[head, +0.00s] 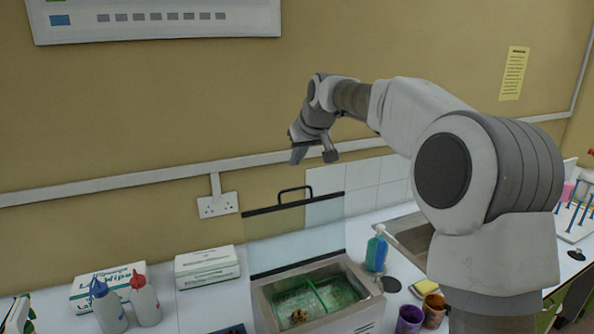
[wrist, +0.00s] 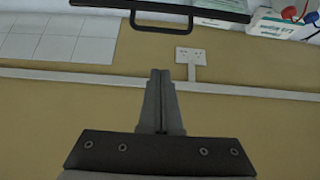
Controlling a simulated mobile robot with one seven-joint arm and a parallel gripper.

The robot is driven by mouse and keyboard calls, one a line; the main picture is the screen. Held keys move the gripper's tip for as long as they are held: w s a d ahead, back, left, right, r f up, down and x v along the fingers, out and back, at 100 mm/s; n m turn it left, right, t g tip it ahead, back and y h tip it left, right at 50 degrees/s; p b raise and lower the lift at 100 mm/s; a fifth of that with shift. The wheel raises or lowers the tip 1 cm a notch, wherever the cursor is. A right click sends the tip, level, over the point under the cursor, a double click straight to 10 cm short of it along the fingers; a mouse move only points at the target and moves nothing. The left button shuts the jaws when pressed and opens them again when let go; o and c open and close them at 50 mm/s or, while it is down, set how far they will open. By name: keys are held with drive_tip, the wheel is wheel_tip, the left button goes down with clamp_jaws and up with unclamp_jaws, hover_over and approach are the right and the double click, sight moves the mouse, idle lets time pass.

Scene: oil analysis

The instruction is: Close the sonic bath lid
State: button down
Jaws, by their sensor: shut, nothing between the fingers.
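The sonic bath (head: 330,311) is a metal box on the white counter, with a green interior and a small brown item inside. Its clear lid (head: 296,238) stands raised at the back, with a dark top edge and a black handle (head: 294,194). The handle also shows at the top of the wrist view (wrist: 190,22). My gripper (head: 314,156) is above and slightly right of the handle, apart from it. In the wrist view my gripper (wrist: 160,72) has its fingers together, with nothing between them.
A blue-green bottle (head: 376,251) stands right of the bath, near the sink (head: 410,236). White boxes (head: 207,267) and wash bottles (head: 145,300) stand to the left. Purple and brown jars (head: 410,319) stand at the front right. The wall socket (head: 218,205) is behind. The air around my gripper is clear.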

drive_tip(key=shift+w+a+f+p, duration=0.15)
drive_tip(key=shift+w+f+p, duration=0.25)
drive_tip(key=shift+f, duration=0.85)
drive_tip(key=shift+w+a+f+p, duration=0.2)
drive_tip(key=shift+f+p, duration=0.25)
drive_tip(key=shift+f, duration=0.75)
drive_tip(key=shift+w+a+f+p, duration=0.1)
drive_tip(key=shift+w+f+p, duration=0.3)
drive_tip(key=shift+f, duration=0.85)
drive_tip(key=shift+s, duration=0.15)
drive_tip(key=shift+f+b, duration=0.1)
drive_tip(key=shift+b, duration=0.2)
